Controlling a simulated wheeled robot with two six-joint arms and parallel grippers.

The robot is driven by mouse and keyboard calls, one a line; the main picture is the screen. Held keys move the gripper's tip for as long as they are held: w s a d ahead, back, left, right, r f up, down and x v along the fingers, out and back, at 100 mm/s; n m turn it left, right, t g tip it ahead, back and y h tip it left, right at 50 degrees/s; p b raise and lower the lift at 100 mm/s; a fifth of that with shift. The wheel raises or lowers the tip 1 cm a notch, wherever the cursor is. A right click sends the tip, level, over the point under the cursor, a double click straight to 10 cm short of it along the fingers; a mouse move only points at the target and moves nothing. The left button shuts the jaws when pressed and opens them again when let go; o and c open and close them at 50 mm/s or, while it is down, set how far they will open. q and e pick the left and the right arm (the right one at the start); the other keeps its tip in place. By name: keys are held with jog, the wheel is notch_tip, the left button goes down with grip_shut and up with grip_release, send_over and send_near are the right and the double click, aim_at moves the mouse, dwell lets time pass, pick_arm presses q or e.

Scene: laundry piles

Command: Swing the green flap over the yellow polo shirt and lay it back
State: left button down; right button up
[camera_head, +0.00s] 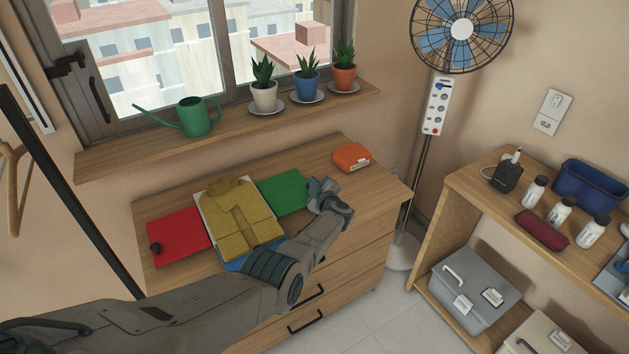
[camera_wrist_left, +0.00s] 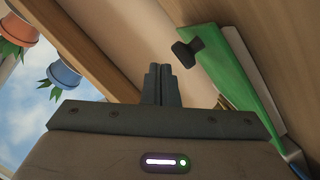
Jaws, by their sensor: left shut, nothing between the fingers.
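The yellow polo shirt (camera_head: 238,217) lies folded on a white board (camera_head: 207,205) on the dresser top. The green flap (camera_head: 282,190) lies open to the right of the shirt and does not cover it. It also shows in the left wrist view (camera_wrist_left: 222,75), with a black knob (camera_wrist_left: 187,52) standing on it. My left gripper (camera_head: 320,187) is at the green flap's right edge in the head view, hiding the knob there. In the left wrist view its fingers (camera_wrist_left: 162,84) are shut and empty, apart from the knob. My right gripper is not in view.
A red flap (camera_head: 178,236) with a black knob lies left of the shirt, and a blue flap (camera_head: 240,263) shows in front. An orange box (camera_head: 352,158) sits at the dresser's back right. A windowsill (camera_head: 150,147) with plants and a watering can runs behind.

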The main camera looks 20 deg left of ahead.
pick_arm(q)
jog(key=shift+w+d+f+b, duration=0.15)
jog(key=shift+f+b, duration=0.2)
jog(key=shift+f, duration=0.2)
